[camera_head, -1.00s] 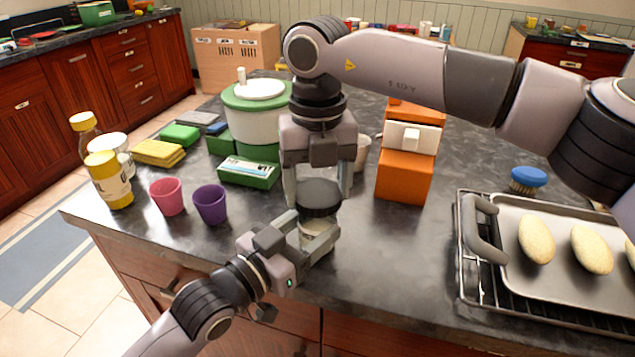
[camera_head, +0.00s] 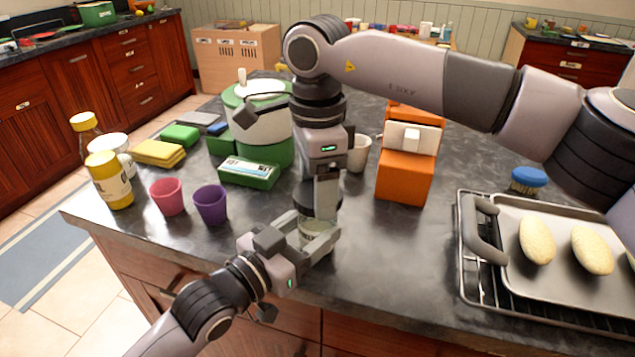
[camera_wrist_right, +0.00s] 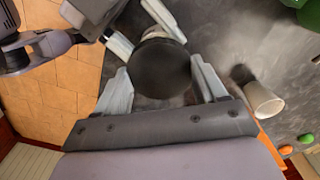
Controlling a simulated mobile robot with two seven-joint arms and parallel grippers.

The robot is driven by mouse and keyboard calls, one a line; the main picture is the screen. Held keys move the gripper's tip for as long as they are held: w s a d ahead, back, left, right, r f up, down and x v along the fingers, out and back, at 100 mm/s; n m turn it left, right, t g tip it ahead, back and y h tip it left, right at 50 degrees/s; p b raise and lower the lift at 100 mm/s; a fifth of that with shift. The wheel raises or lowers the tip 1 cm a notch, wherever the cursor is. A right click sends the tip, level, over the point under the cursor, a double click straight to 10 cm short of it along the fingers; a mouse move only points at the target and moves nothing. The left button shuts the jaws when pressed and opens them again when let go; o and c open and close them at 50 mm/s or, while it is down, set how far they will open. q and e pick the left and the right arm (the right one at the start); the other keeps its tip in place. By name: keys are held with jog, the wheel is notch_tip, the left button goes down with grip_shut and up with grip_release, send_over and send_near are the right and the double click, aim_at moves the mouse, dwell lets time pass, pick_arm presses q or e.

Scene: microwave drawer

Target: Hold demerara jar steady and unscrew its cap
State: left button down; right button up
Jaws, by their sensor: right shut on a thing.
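The demerara jar (camera_head: 313,238) stands upright near the front edge of the counter, a clear jar with a dark round cap (camera_head: 306,200). My left gripper (camera_head: 316,230) is shut around the jar's body from the front left. My right gripper (camera_head: 321,203) points straight down over the jar and is shut on the cap. In the right wrist view the black cap (camera_wrist_right: 161,68) sits between the two fingers of my right gripper (camera_wrist_right: 160,82). The near finger hides part of the cap in the head view. I cannot tell whether the cap is loose.
A purple cup (camera_head: 211,205) and a pink cup (camera_head: 167,197) stand left of the jar. A green box (camera_head: 248,174) and a green-and-white pot (camera_head: 262,120) are behind. An orange box (camera_head: 404,178) and a baking tray (camera_head: 510,215) are to the right. Counter between jar and tray is clear.

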jog(key=n, duration=1.5)
jog(key=shift+n, duration=0.3)
jog(key=shift+r, duration=0.25)
jog(key=shift+r, duration=0.9)
jog(key=shift+r, duration=0.1)
